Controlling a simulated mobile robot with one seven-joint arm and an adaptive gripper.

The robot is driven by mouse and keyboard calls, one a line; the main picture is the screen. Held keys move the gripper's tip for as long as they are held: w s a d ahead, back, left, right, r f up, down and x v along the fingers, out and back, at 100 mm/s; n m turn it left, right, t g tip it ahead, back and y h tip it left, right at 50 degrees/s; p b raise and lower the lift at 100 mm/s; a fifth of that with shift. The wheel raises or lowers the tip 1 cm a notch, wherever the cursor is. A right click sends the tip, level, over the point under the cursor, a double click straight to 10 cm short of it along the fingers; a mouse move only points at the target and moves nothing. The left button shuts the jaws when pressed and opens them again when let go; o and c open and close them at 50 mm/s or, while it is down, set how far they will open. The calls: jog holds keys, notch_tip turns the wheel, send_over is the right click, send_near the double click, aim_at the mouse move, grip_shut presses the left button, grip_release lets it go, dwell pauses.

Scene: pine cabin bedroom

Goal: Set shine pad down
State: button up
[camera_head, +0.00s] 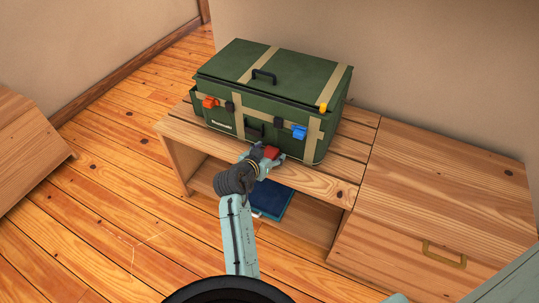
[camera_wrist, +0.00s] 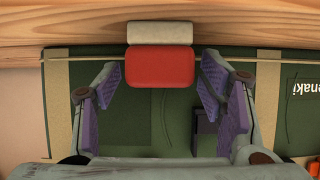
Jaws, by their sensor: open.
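The shine pad appears as a red block with a beige part (camera_wrist: 161,67) at the top middle of the wrist view. It lies against the wooden bench top, in front of the green chest. Its red part also shows in the head view (camera_head: 271,152), at the end of my arm. My gripper (camera_wrist: 164,75) is open, with purple-lined fingers on both sides of the pad and a visible gap to each. In the head view my gripper (camera_head: 264,158) is over the bench's front edge and partly hides the pad.
A green chest (camera_head: 262,93) with tan straps, orange and blue latches stands on the slatted bench (camera_head: 318,182). A dark blue flat item (camera_head: 273,199) lies on the shelf below. A wooden drawer unit (camera_head: 440,190) adjoins at right. Bench top between chest and front edge is narrow.

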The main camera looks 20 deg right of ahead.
jog(key=shift+w+d+f, duration=0.15)
jog(key=shift+d, duration=0.05)
jog(key=shift+c, duration=0.4)
jog(key=c, duration=1.3)
